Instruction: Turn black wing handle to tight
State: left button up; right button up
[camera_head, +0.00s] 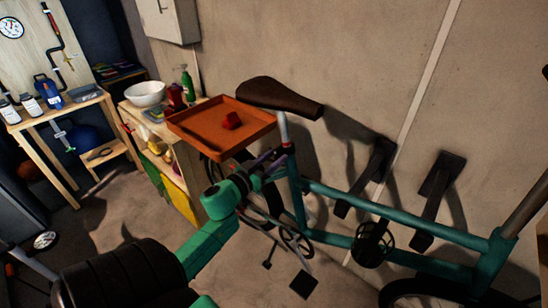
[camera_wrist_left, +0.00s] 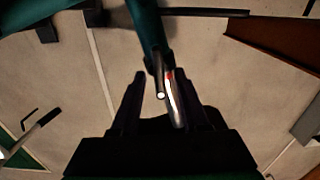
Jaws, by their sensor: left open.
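The teal bicycle (camera_head: 380,208) hangs at the wall, its seat clamp (camera_head: 288,148) at the top of the seat tube showing a small red spot. In the left wrist view a slim lever (camera_wrist_left: 173,102), pale along its edge with a red mark near its top, hangs from the end of the teal tube (camera_wrist_left: 150,28). I cannot tell whether this is the black wing handle. My left gripper (camera_head: 273,160) is open beside the clamp. In the wrist view its dark fingers (camera_wrist_left: 166,82) stand on either side of the lever, apparently apart from it. My right gripper is not in view.
A wooden shelf unit (camera_head: 183,160) with a white bowl (camera_head: 145,94) stands behind. Wall brackets (camera_head: 437,185) stick out at right.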

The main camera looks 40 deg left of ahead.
pick_arm(q)
jog(key=shift+c, duration=0.3)
grip_shut()
jog(key=shift+m, duration=0.3)
jog(key=m, duration=0.2)
jog(key=shift+d+m+p, duration=0.1)
jog(key=shift+m+p, duration=0.3)
jog(key=m, duration=0.3)
jog(key=shift+d+m, duration=0.1)
jog(key=shift+m, duration=0.2)
jog(key=m, duration=0.4)
jog(key=m+b, duration=0.1)
jog(key=m, duration=0.3)
jog(key=m+b, duration=0.1)
jog(key=m, duration=0.2)
jog(key=shift+d+f+m, duration=0.15)
jog(key=shift+f+m, duration=0.25)
